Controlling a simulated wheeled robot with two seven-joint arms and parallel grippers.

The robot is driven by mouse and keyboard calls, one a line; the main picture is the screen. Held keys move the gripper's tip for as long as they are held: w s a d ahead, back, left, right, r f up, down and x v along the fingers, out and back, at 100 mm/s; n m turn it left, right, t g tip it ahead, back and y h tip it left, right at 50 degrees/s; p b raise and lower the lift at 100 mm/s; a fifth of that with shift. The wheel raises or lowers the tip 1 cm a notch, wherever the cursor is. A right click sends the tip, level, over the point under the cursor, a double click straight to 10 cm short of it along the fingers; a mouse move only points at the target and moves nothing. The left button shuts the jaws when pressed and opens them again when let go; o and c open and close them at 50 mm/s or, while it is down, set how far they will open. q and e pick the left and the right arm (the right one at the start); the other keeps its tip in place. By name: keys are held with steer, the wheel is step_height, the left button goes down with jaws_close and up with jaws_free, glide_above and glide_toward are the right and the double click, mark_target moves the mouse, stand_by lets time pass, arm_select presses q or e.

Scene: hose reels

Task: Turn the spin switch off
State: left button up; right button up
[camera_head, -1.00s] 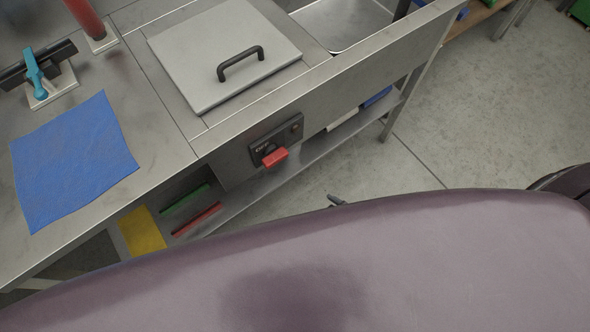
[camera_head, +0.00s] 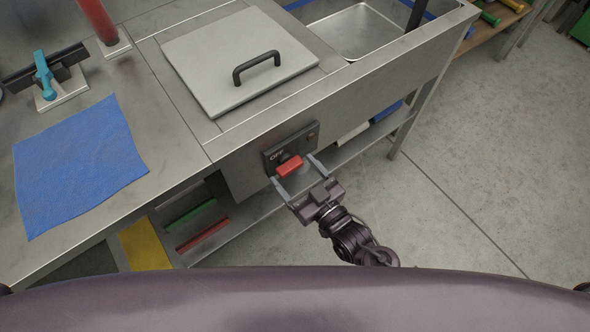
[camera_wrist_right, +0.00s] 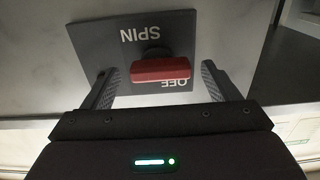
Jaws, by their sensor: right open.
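The spin switch is a red knob (camera_head: 289,166) on a dark plate (camera_head: 274,157) on the front face of the steel bench. In the right wrist view the red knob (camera_wrist_right: 162,70) lies crosswise, with SPIN on one side of it and a partly covered OFF on the other. My right gripper (camera_head: 295,177) is open in front of the switch, its fingers to either side of the knob. In the wrist view the gripper (camera_wrist_right: 158,82) also has a finger on each side, with visible gaps to the knob. My left gripper is out of view.
A grey lid (camera_head: 238,60) with a black handle and a steel basin (camera_head: 358,32) are on top of the bench. A blue cloth (camera_head: 78,165) lies at left. Below, a shelf (camera_head: 250,213) holds coloured items. The floor at right is clear.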

steer(key=shift+w+a, duration=0.3)
steer(key=shift+w, duration=0.1)
steer(key=shift+c, duration=0.4)
steer(key=c, duration=0.9)
